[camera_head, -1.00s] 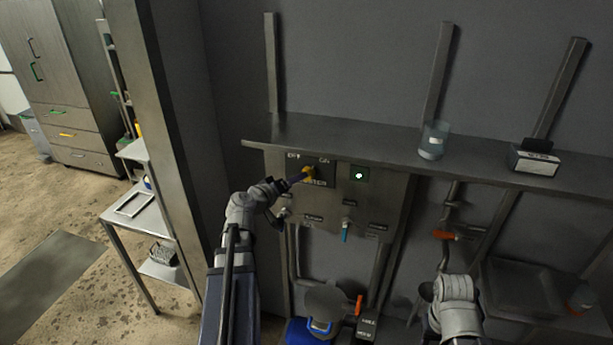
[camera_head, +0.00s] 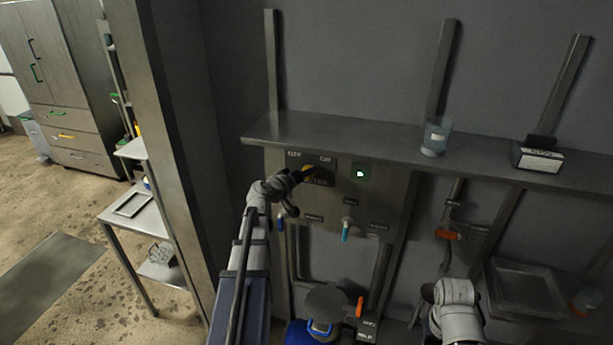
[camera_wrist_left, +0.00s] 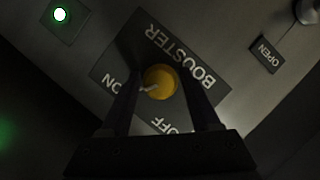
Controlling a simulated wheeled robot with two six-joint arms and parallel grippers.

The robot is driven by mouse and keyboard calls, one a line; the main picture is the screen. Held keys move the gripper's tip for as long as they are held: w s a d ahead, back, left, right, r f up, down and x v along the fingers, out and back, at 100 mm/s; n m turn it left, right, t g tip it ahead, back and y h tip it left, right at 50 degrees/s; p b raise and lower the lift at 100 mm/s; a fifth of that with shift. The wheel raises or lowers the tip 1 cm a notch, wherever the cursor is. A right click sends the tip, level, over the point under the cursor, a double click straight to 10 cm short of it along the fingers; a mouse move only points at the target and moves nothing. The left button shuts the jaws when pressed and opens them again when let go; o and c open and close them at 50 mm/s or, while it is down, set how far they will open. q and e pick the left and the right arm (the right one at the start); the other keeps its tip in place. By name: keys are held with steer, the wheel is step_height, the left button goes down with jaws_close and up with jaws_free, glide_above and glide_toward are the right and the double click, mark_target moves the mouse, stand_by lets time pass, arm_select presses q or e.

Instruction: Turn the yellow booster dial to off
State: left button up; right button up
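The yellow booster dial (camera_wrist_left: 160,82) sits on a dark plate (camera_wrist_left: 118,62) marked BOOSTER, ON and OFF. Its white pointer mark is turned toward ON. In the left wrist view my left gripper (camera_wrist_left: 160,78) has one finger on each side of the dial, with narrow gaps showing, so it looks open around it. In the head view the left gripper (camera_head: 303,174) is at the plate and covers most of the dial; a bit of yellow (camera_head: 309,168) shows. My right arm is at the lower right; its gripper does not show.
A green lamp (camera_head: 360,173) glows right of the plate. A blue-handled valve (camera_head: 345,234) is below. A steel shelf (camera_head: 300,128) juts out above the panel, carrying a glass (camera_head: 435,138) and a small box (camera_head: 536,158). A post (camera_head: 165,130) stands left.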

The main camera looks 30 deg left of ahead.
arm_select(q)
jaws_close()
steer(key=shift+f, duration=0.1)
stand_by(0.4)
steer(key=shift+a+f+n+t+h+b, duration=0.15)
steer(key=shift+n+t+h+b, duration=0.25)
steer(key=shift+n+b, duration=0.6)
steer(key=n+t+b, duration=0.1)
steer(key=n+b, duration=0.1)
steer(key=shift+n+h, duration=0.4)
steer(key=n+t+b, duration=0.1)
steer(key=n+b, duration=0.2)
steer(key=shift+t, duration=0.3)
steer(key=shift+n+t+b, duration=0.3)
steer(key=shift+n+b, duration=0.35)
steer(key=shift+n, duration=0.75)
